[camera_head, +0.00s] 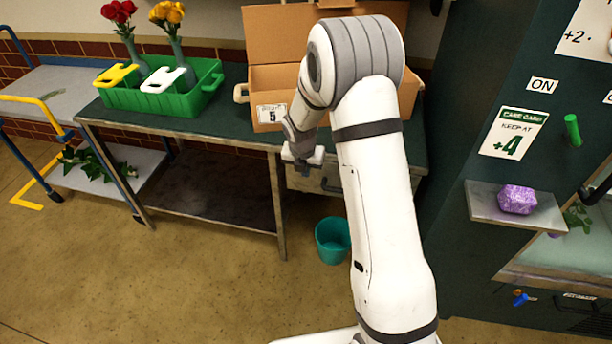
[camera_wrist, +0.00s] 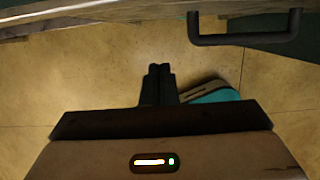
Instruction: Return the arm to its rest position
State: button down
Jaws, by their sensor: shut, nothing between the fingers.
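My arm rises through the middle of the head view and bends over at the top, its end pointing down in front of the green-topped table (camera_head: 232,125). My gripper (camera_head: 302,172) hangs just before the table's front edge. In the wrist view my gripper (camera_wrist: 159,70) points at the floor, its two dark fingers together with nothing between them. The upper arm hides part of the table's right end and of the cardboard box (camera_head: 262,85).
A teal bucket (camera_head: 332,240) stands on the floor below my gripper. A drawer handle (camera_wrist: 245,38) is close by. A green tray (camera_head: 150,98) with flower vases sits on the table. A dark cabinet with a shelf (camera_head: 490,205) stands right. Floor at front left is clear.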

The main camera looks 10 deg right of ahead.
jog(key=s+d+r+m+p, duration=0.1)
jog(key=s+d+r+m, duration=0.1)
jog(key=s+r+m, duration=0.6)
jog(key=s+d+r+m, duration=0.1)
jog(key=s+r+m, duration=0.55)
jog(key=r, duration=0.35)
jog(key=s+r+m, duration=0.2)
jog(key=s+m, duration=0.6)
jog(key=s+d+r+m+y+p, duration=0.1)
jog(key=s+r+m, duration=0.2)
jog(key=s+m, duration=0.6)
jog(key=shift+r, duration=0.3)
